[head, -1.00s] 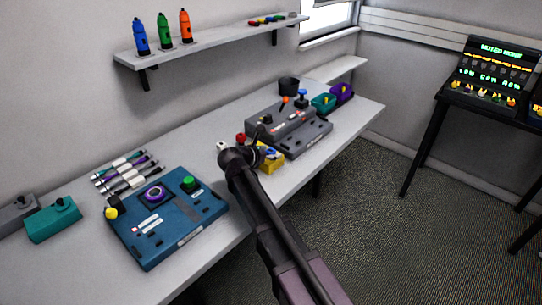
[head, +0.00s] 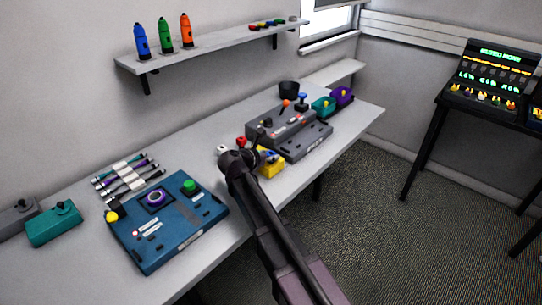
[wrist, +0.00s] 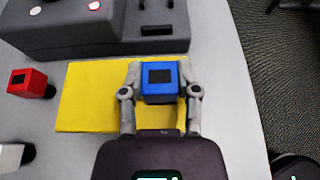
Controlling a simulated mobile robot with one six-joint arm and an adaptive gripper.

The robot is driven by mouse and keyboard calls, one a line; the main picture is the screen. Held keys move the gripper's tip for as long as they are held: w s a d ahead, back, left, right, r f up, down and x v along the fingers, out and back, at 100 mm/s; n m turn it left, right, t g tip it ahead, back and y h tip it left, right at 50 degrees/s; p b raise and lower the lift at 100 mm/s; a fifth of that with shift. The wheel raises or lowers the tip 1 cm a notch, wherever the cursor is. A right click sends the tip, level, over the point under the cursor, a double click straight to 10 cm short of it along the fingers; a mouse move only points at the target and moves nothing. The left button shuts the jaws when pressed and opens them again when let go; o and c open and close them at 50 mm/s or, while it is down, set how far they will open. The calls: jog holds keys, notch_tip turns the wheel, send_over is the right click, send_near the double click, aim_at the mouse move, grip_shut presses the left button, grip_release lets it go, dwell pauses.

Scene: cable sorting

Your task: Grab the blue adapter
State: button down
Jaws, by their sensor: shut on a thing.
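The blue adapter (wrist: 159,84) is a small blue block with a dark square on its face, in the middle of the wrist view. My gripper (wrist: 160,80) is shut on it, with one grey finger on its left side and one on its right. A yellow pad or block (wrist: 85,98) lies under or just behind the adapter; I cannot tell whether they touch. In the head view my arm hides the adapter, and the yellow block (head: 271,162) shows beside my gripper (head: 240,160).
A red adapter (wrist: 28,82) and a white one (wrist: 12,156) stand left of the yellow block. A dark grey console (head: 290,130) is just behind it. A blue console (head: 170,225) lies at the left of the table. The table's right edge is close.

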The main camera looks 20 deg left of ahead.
aim_at(271, 153)
jog(key=shift+r+p, duration=1.6)
jog(key=shift+r, duration=0.2)
jog(key=s+d, duration=0.4)
jog(key=s, duration=0.3)
jog(key=s+d+r+p, duration=0.1)
jog(key=s+d, duration=0.3)
jog(key=s, duration=0.3)
jog(key=shift+r, duration=0.1)
